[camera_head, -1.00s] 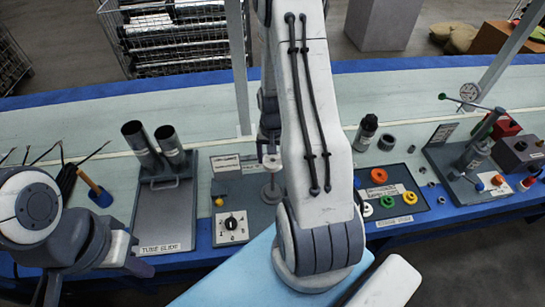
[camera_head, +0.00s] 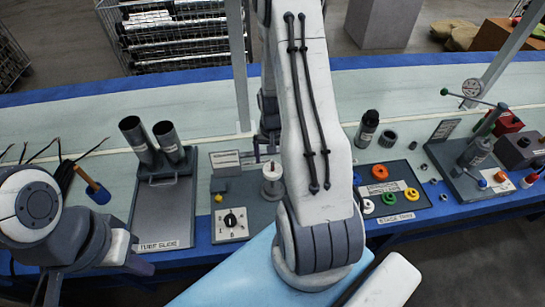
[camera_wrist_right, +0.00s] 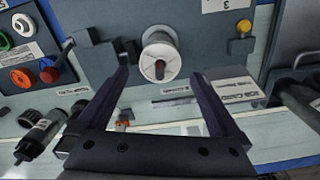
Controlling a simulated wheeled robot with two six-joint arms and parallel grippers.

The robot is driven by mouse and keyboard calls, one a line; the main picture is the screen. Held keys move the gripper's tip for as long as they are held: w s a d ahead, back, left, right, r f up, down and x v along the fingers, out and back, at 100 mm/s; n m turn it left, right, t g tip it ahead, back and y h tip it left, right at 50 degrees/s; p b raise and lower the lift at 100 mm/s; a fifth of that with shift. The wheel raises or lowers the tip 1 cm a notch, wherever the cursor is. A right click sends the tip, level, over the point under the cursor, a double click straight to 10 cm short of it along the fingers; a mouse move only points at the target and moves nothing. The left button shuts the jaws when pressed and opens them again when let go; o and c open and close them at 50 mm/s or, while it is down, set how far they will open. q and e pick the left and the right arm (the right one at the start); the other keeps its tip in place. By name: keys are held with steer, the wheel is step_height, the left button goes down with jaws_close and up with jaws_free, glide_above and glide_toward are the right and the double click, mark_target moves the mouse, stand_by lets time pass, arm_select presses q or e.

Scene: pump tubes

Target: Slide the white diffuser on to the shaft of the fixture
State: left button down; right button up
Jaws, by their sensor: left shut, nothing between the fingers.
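The white diffuser (camera_head: 271,182) sits upright around the shaft on the grey fixture (camera_head: 241,214). In the right wrist view the diffuser (camera_wrist_right: 159,58) faces me end-on, with the dark shaft tip (camera_wrist_right: 160,69) showing at its centre. My right gripper (camera_wrist_right: 162,80) is open, its two fingers spread apart on either side below the diffuser, with nothing held. In the head view my right gripper (camera_head: 264,146) is just behind the diffuser and partly hidden by my arm. My left gripper (camera_head: 141,268) is shut and empty at the lower left, its fingers hard to make out.
The tube slide (camera_head: 163,215) with two grey tubes stands left of the fixture. A dark board (camera_head: 395,192) with coloured rings lies to the right, with a gauge stand (camera_head: 470,155) beyond. A black bottle (camera_head: 366,128) stands behind the board. The pale belt behind is mostly clear.

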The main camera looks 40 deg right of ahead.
step_height(320, 180, up, 10)
steer(key=shift+r, duration=0.25)
stand_by(0.5)
stand_by(0.8)
steer(key=s+a+r+n, duration=0.1)
steer(key=a+r+n, duration=0.3)
steer(key=a, duration=0.6)
steer(key=s+a+r+n, duration=0.1)
steer(key=a+r+n, duration=0.25)
steer(key=a, duration=0.55)
steer(key=s+a+r+n+y, duration=0.1)
steer(key=s+a+r+n, duration=0.2)
steer(key=s+a+n, duration=0.6)
steer(key=s+a, duration=0.3)
steer(key=s, duration=0.2)
steer(key=shift+s+r, duration=0.15)
steer(key=shift+r, duration=0.15)
